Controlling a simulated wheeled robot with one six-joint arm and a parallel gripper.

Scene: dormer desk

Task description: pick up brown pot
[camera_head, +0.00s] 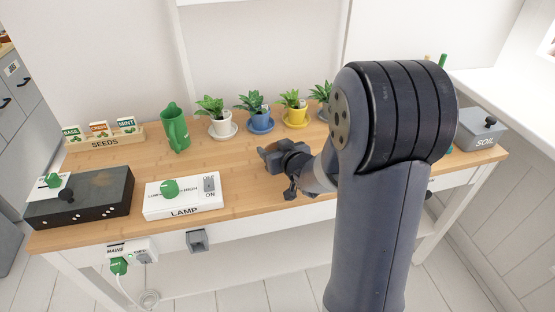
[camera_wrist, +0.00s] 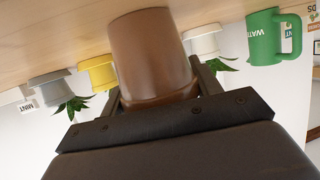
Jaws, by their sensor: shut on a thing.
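The brown pot (camera_wrist: 152,55) fills the middle of the wrist view, which shows the scene upside down. My gripper (camera_wrist: 158,98) is shut on it, with a finger at each side. Its narrow base is near the wooden desk top, and I cannot tell whether it touches. In the head view my gripper (camera_head: 276,160) is low over the middle of the desk (camera_head: 240,180), and I cannot make out the pot there.
Behind my gripper stand potted plants in white (camera_head: 222,128), blue (camera_head: 260,121) and yellow (camera_head: 295,115) pots on saucers. A green watering jug (camera_head: 175,135) and seed rack (camera_head: 104,140) stand left. A LAMP box (camera_head: 185,197) and black box (camera_head: 85,197) are front left. A SOIL box (camera_head: 480,132) is right.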

